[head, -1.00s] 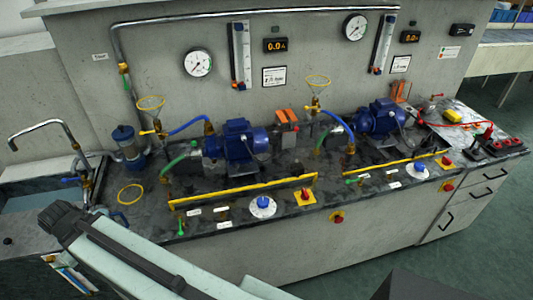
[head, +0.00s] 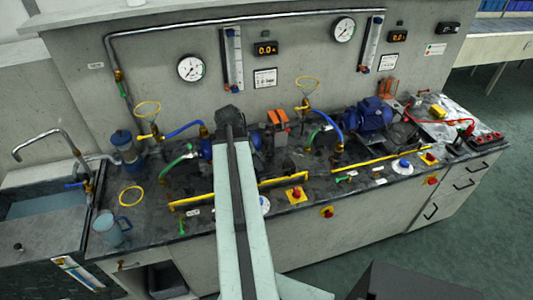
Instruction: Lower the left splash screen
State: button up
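The left splash screen shows as a yellow bar (head: 190,200) along the bench front before the left blue pump (head: 256,140). My arm crosses over the bar and hides its middle. Any clear panel on it is too faint to make out, so I cannot tell whether it is raised or lowered. The dark end of my arm (head: 229,115) is in front of the left pump and hides most of it. My gripper's fingers cannot be made out.
A second yellow bar (head: 380,159) runs before the right pump (head: 370,115). A red-and-yellow switch (head: 296,194) sits right of my arm. A blue jug (head: 110,230) and sink (head: 45,204) are at left. Hoses and yellow-ringed funnels (head: 148,108) crowd the bench.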

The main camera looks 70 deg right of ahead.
jog(key=s, duration=0.1)
jog(key=s+d, duration=0.1)
jog(key=s, duration=0.1)
jog(key=shift+s+d+r+n, duration=0.1)
jog(key=shift+d+r+n, duration=0.15)
jog(key=shift+d+n, duration=0.05)
jog(key=b, duration=0.4)
send_over(273, 180)
jog(key=w, duration=0.1)
jog(key=f, duration=0.4)
jog(key=shift+w+a+f, duration=0.1)
jog(key=shift+a+f, duration=0.05)
jog(key=shift+a, duration=0.25)
jog(key=shift+b+x, duration=1.65)
jog(key=shift+x, duration=0.05)
grip_shut()
notch_tip(273, 180, down, 4)
jog(key=b, duration=0.4)
jog(key=shift+f, duration=0.1)
jog(key=shift+o, duration=0.4)
grip_release()
